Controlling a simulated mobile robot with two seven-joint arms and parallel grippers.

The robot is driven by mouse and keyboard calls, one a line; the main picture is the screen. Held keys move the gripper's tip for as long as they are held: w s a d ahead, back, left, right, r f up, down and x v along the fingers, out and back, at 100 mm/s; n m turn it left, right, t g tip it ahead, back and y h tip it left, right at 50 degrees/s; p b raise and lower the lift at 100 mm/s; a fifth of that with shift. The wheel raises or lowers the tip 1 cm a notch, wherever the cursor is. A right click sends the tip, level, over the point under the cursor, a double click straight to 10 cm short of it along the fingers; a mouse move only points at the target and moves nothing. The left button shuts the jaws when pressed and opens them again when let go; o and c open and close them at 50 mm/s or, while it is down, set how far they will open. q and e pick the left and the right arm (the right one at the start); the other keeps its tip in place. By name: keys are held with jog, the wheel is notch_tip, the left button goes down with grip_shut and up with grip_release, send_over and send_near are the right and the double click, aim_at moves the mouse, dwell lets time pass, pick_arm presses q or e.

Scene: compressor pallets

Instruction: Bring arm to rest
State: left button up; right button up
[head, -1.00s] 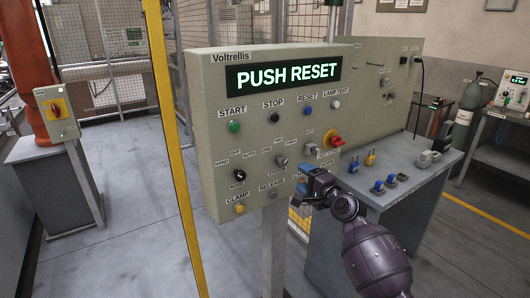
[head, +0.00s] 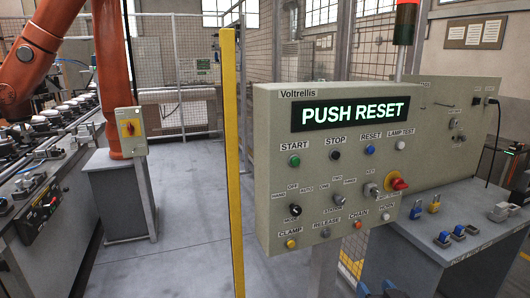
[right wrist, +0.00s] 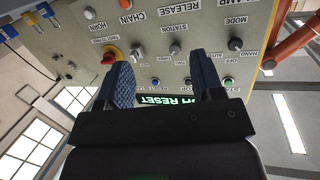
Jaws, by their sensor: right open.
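The control panel (head: 262,190) stands at the right of the head view, with a lit display (head: 355,113) reading PUSH RESET. My right gripper (head: 377,290) shows only as blue fingertips at the bottom edge, below the panel. In the right wrist view the right gripper (right wrist: 163,78) is open, with nothing between its fingers. The panel face (right wrist: 210,20) appears upside down beyond them, and the fingers hide part of it. My left gripper is not in view.
A grey bench (head: 440,240) with padlocks (head: 434,204) stands at the right. A yellow post (head: 232,160) stands left of the panel. An orange robot arm (head: 112,80) and a conveyor (head: 60,165) are at the left. Clear floor lies between.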

jog(key=s+f+g, duration=0.1)
jog(key=s+f, duration=0.4)
jog(key=s, duration=0.3)
jog(key=s+f+g+h, duration=0.1)
jog(key=s+f+g, duration=0.1)
jog(key=s+f, duration=0.3)
jog(key=s+d+f+g+h, duration=0.1)
jog(key=s+f, duration=0.5)
jog(key=s, duration=0.6)
jog(key=shift+n, duration=0.3)
